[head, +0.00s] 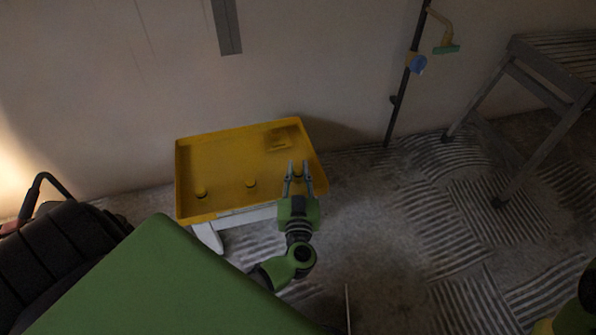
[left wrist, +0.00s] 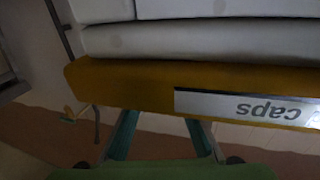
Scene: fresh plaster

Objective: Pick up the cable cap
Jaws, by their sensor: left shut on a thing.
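A yellow tray (head: 225,211) stands low against the wall on a pale support. In the left wrist view the gripper's fingers (left wrist: 160,122) show below the tray's yellow edge (left wrist: 125,85); the held cap cannot be made out there.
A label reading "caps" (left wrist: 250,107) is on the tray's side, upside down in the left wrist view. A dark pole (head: 402,85) with a blue knob stands right of the tray. A slatted bench (head: 560,52) is at the far right. Combed grey floor between is clear.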

